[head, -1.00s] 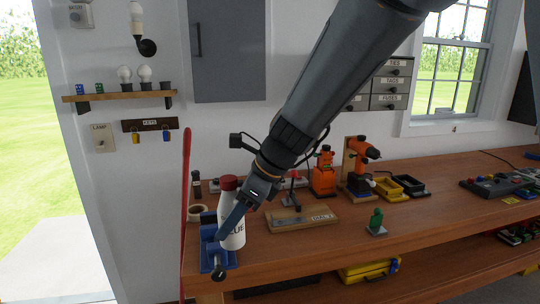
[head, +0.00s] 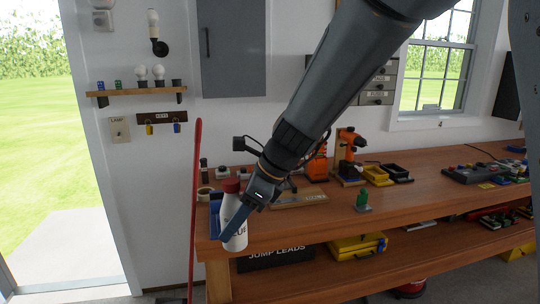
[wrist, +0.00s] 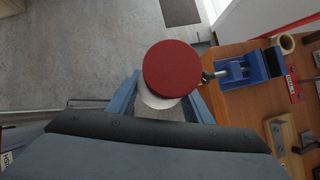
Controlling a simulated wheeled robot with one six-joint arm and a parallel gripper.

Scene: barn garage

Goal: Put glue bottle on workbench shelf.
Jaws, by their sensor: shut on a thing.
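The white glue bottle (head: 234,222) with a dark red cap is held upright at the front left corner of the workbench (head: 330,221). My gripper (head: 232,232) is shut on it, with a blue finger across its front. In the wrist view the red cap (wrist: 172,69) is seen from above between the two fingers, with floor beneath it, so the bottle is out past the bench edge. The workbench's lower shelf (head: 400,250) runs under the top and shows bare wood at its middle.
A jump leads box (head: 276,258) and a yellow case (head: 357,247) sit on the lower shelf. A blue vise (wrist: 245,70) is close to the bottle. A red pole (head: 194,210) stands left of the bench. Drill, trays and a green figure (head: 362,202) are on top.

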